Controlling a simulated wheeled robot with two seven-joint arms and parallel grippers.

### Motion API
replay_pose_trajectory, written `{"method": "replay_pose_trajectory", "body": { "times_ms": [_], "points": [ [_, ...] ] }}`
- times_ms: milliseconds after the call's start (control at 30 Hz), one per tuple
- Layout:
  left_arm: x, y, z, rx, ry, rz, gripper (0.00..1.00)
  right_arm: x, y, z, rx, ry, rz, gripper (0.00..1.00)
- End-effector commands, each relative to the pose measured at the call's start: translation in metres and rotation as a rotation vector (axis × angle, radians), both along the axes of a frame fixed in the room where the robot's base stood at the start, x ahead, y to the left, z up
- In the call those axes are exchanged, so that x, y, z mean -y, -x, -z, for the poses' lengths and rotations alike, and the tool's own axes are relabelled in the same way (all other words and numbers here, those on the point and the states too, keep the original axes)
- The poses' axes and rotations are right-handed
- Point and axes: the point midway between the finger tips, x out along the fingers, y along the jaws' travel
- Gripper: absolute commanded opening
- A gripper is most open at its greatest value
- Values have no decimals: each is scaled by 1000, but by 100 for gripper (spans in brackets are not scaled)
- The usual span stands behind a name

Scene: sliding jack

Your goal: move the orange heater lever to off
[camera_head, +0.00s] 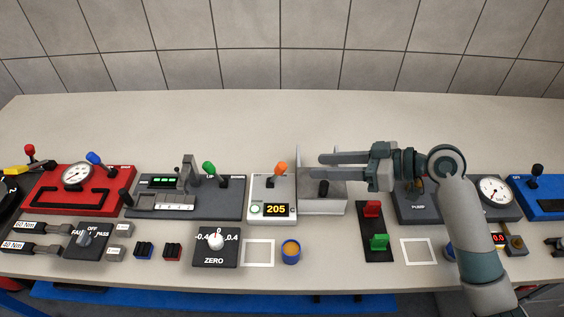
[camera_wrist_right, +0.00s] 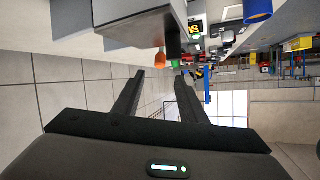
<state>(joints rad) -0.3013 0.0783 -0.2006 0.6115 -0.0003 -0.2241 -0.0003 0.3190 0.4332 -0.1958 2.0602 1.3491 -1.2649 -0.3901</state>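My right gripper (camera_head: 316,167) reaches in from the right above a grey metal fixture, fingers pointing left toward the lever. Its fingers are apart and empty, and a gap separates them from the lever. My left gripper is not in view.
The grey metal fixture (camera_head: 321,206) with an upright plate stands right of the heater. A green-knobbed lever (camera_head: 209,168) is on the unit to the left. A blue cup (camera_head: 291,252) and a red-and-green switch block (camera_head: 376,241) are in front. The table's back is clear.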

Motion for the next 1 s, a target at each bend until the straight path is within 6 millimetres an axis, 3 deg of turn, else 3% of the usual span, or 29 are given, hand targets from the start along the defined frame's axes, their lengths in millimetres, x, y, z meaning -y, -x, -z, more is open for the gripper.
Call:
{"method": "replay_pose_trajectory", "body": {
  "times_ms": [500, 733, 1000],
  "points": [
    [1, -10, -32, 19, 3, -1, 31, -81, -27, 32, -3, -3, -1, 38],
    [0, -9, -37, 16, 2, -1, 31, -100, -35, 42, -1, 0, 2, 38],
    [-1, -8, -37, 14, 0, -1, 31, -104, -37, 45, -1, 0, 1, 38]
  ]
}}
